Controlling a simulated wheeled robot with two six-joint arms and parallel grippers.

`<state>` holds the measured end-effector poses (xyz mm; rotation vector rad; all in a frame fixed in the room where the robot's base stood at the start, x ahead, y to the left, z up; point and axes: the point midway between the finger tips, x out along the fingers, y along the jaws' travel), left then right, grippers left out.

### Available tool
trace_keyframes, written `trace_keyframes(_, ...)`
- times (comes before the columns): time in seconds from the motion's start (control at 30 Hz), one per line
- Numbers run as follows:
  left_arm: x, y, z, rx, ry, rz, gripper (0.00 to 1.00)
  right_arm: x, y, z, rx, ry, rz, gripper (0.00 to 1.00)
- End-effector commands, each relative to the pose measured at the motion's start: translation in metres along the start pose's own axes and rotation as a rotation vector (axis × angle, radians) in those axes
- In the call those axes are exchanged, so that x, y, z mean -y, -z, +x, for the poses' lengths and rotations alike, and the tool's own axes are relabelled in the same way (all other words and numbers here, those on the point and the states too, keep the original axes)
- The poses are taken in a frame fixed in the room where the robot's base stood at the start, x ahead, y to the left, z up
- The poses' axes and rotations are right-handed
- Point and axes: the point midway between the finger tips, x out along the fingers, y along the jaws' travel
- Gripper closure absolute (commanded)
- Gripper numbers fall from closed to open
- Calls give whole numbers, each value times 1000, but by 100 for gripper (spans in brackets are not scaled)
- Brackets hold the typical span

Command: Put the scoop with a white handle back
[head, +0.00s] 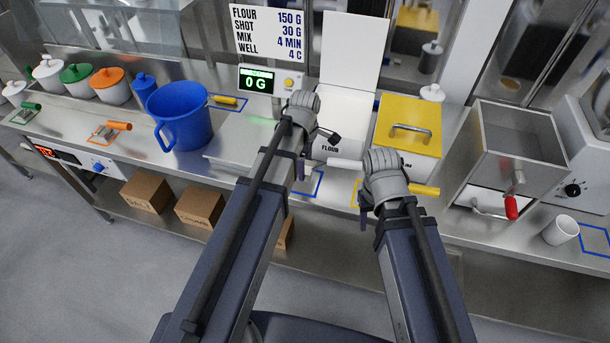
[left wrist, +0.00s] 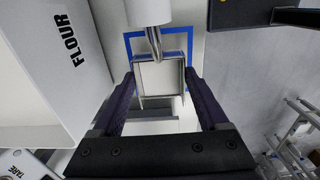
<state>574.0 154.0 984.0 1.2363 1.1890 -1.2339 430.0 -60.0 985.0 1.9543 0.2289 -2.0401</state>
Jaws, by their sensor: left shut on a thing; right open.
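The scoop with a white handle (head: 345,163) is in front of the flour bin, its handle pointing right. In the left wrist view its metal pan (left wrist: 161,80) lies between my left fingers, with the white handle (left wrist: 150,12) at the top. My left gripper (head: 303,163) is shut on the scoop's pan. A blue outline (head: 318,183) on the counter shows beneath and around the pan in the left wrist view (left wrist: 128,45); whether the scoop touches the counter I cannot tell. My right gripper (head: 364,208) is open and empty, just right of the white handle.
The open flour bin (head: 333,137) stands behind the scoop. A yellow-lidded bin (head: 408,125) and a yellow-handled tool (head: 424,190) are at right. A blue pitcher (head: 181,117) stands left. A machine with a red-handled lever (head: 511,207) and a white cup (head: 560,231) stand far right.

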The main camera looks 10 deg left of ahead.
Motion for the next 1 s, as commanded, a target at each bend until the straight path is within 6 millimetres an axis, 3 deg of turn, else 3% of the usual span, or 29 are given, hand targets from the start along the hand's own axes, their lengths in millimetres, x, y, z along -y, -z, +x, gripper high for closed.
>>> trace_keyframes(0.37, 0, 0, 38, 0, 0, 0, 79, 4, 2, 38, 0, 0, 1, 50)
trace_keyframes(0.8, 0, 0, 41, 0, 0, 0, 79, 4, 2, 41, 0, 0, 1, 50)
trace_keyframes(0.83, 0, 0, 39, 0, 0, 0, 20, 4, 2, 39, 0, 0, 1, 50)
trace_keyframes(1.0, 0, 0, 39, 0, 0, 0, 1, 4, 2, 39, 0, 0, 0, 50)
